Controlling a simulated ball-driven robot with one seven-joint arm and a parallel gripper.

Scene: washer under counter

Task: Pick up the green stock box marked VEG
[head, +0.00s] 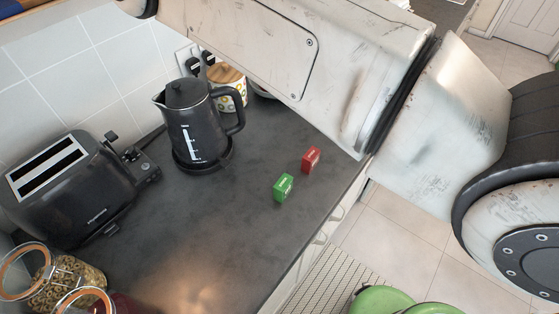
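A small green box (284,187) stands on the dark grey counter, between the kettle and the counter's front edge. It has pale lettering too small to read. A similar red box (311,159) stands just behind it, to the right, with a small gap between them. My arm crosses the top and right of the head view, above and beyond the boxes. My gripper is not in view.
A black kettle (191,125) stands left of the boxes, and a black toaster (75,190) is farther left. Glass jars (66,284) are at the bottom left. The counter (200,225) is clear around the green box. Green rounded objects (382,300) are below the counter.

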